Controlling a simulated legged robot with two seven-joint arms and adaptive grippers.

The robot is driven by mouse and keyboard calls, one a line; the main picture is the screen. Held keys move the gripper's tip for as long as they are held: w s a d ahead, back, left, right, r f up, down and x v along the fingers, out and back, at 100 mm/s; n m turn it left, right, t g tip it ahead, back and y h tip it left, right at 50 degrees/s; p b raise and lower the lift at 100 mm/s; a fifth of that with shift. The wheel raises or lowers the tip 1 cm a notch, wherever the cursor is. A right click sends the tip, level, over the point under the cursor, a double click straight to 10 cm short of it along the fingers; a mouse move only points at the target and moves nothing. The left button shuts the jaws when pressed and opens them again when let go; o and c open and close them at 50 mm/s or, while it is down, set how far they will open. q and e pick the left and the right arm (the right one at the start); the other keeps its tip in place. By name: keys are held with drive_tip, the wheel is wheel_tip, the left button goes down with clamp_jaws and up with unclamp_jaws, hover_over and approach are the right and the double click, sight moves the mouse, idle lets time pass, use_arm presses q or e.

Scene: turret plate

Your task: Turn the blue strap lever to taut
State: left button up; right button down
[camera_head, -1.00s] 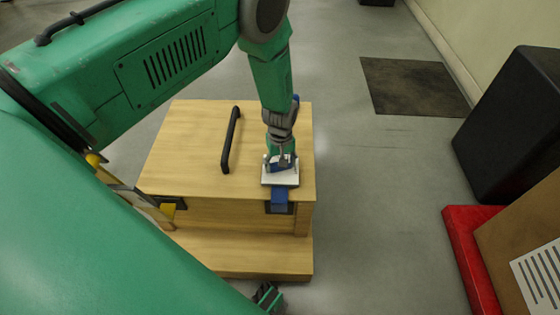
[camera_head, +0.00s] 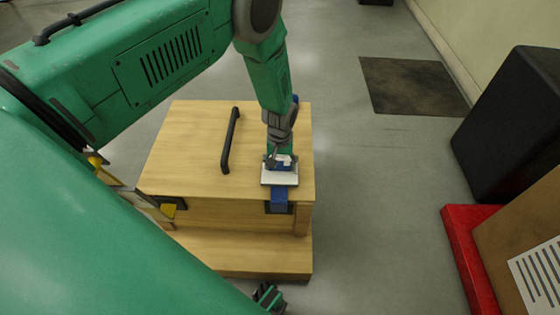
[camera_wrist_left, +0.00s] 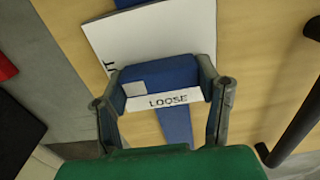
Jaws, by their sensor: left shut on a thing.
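The blue lever (camera_wrist_left: 160,78) sits on a white plate (camera_wrist_left: 165,30) on top of the wooden crate (camera_head: 190,150). It lies between the two fingers of my left gripper (camera_wrist_left: 163,105), which is shut on it. The lever has a small white patch at its left end. The word LOOSE (camera_wrist_left: 168,100) reads below the lever in the left wrist view, and the letters UT show at the plate's left. The head view shows my left gripper (camera_head: 280,158) pointing down over the plate. The lever hides the plate's middle.
A blue strap (camera_head: 279,195) runs over the crate's front edge. A black bar handle (camera_head: 230,140) stands left of the plate. A black box (camera_head: 510,125) and a red object (camera_head: 468,250) stand right, with clear floor between them and the crate.

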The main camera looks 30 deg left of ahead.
sight(281, 163)
use_arm(q)
drive_tip(key=shift+d, duration=0.25)
drive_tip(key=o, duration=1.2)
drive_tip(key=shift+c, duration=0.2)
drive_tip(key=shift+r, duration=0.1)
drive_tip(key=shift+a+r, duration=0.1)
drive_tip(key=shift+r, duration=0.15)
wheel_tip(281, 163, up, 11)
drive_tip(key=shift+r, duration=0.15)
